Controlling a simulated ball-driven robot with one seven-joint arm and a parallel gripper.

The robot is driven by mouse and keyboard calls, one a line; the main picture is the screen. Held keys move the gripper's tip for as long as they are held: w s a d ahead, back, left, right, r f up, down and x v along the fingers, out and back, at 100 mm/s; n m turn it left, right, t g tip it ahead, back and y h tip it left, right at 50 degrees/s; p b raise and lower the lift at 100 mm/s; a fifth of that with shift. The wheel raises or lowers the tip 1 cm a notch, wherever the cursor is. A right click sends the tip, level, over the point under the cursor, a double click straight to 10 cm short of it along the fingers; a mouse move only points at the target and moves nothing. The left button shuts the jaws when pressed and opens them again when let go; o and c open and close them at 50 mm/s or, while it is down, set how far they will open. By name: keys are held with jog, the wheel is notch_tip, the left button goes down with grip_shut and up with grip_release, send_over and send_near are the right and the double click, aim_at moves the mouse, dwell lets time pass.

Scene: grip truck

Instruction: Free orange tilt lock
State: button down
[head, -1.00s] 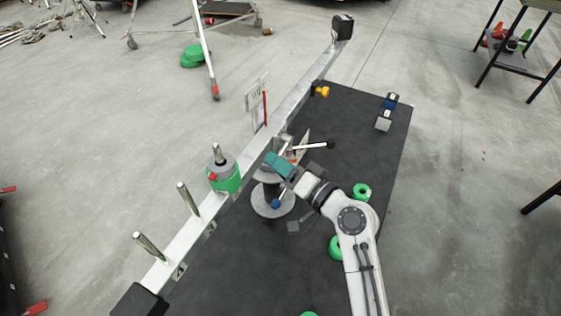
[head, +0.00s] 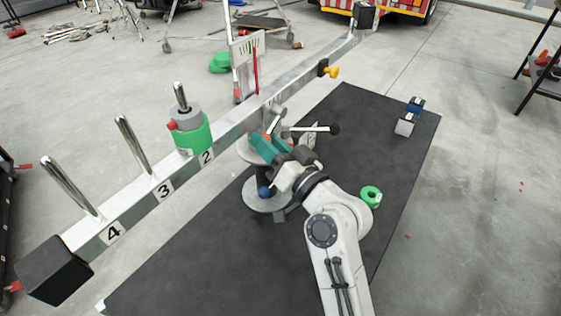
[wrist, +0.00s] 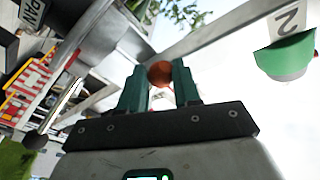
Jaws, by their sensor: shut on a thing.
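The orange tilt lock is a round orange-brown knob (wrist: 160,72) between my two green fingers in the wrist view. My gripper (wrist: 159,84) is shut on it, with a finger on each side. In the head view my gripper (head: 268,143) is at the pedestal, just under the near side of the long metal beam (head: 290,92). There the fingers hide most of the knob. The beam slopes up from lower left to upper right in the picture.
A lever with a black ball end (head: 334,129) sticks out right of my gripper. A blue knob (head: 265,191) is on the pedestal below. Numbered pegs and a green-and-grey weight (head: 190,135) stand on the beam; a yellow knob (head: 331,71) is farther along. A green ring (head: 370,196) lies on the black mat.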

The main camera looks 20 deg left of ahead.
jog(key=n+y+b, duration=0.1)
jog(key=n+b, duration=0.1)
jog(key=b, duration=0.4)
jog(key=w+f+n+b, duration=0.1)
jog(key=n+b, duration=0.2)
jog(key=b, duration=0.3)
jog(key=w+d+f+n+g+y+b, duration=0.1)
jog(key=n+b, duration=0.1)
jog(key=b, duration=0.4)
jog(key=shift+w+f+n+y, duration=0.2)
jog(key=shift+f+n+y, duration=0.05)
jog(key=shift+n+y, duration=0.05)
jog(key=shift+w+r+n+b, duration=0.1)
jog(key=shift+n+b, duration=0.2)
jog(key=shift+b, duration=0.4)
jog(key=c, duration=1.1)
grip_release()
jog(key=o, duration=0.3)
jog(key=shift+f, duration=0.2)
jog(key=shift+d, duration=0.1)
